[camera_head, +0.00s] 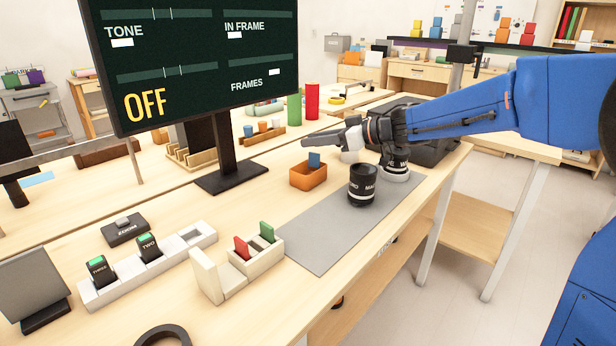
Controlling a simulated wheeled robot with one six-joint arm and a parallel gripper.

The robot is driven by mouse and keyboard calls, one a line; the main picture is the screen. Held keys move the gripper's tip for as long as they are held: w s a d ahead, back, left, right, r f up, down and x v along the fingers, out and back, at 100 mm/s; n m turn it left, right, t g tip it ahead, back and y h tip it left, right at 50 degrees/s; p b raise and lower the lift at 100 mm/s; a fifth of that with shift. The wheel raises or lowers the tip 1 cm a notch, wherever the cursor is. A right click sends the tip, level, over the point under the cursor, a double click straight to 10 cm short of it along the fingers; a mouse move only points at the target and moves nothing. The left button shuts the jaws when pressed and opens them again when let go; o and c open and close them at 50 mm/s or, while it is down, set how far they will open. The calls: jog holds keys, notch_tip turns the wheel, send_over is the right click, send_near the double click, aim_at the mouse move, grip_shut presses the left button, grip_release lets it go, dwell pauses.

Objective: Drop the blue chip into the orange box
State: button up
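The orange box (311,180) stands open-topped on the workbench near the grey mat. The blue chip (314,159) is upright at the box's opening. Its upper part shows above the rim and its lower part is hidden by the box wall; I cannot tell whether it rests on the bottom. My gripper (308,143) reaches in from the right, with its dark fingers pointing left just above the chip. A small gap seems to separate the fingers from the chip. The fingers are seen from the side, so their opening is unclear.
A black lens (362,187) stands on the grey mat (325,230), right of the box. A cream holder (250,262) has a red chip (242,248) and a green chip (267,232). A large monitor (190,60) stands behind on the left. Bare bench lies left of the box.

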jog(key=shift+d, duration=0.1)
jog(key=v, duration=1.7)
jog(key=shift+d+r, duration=0.1)
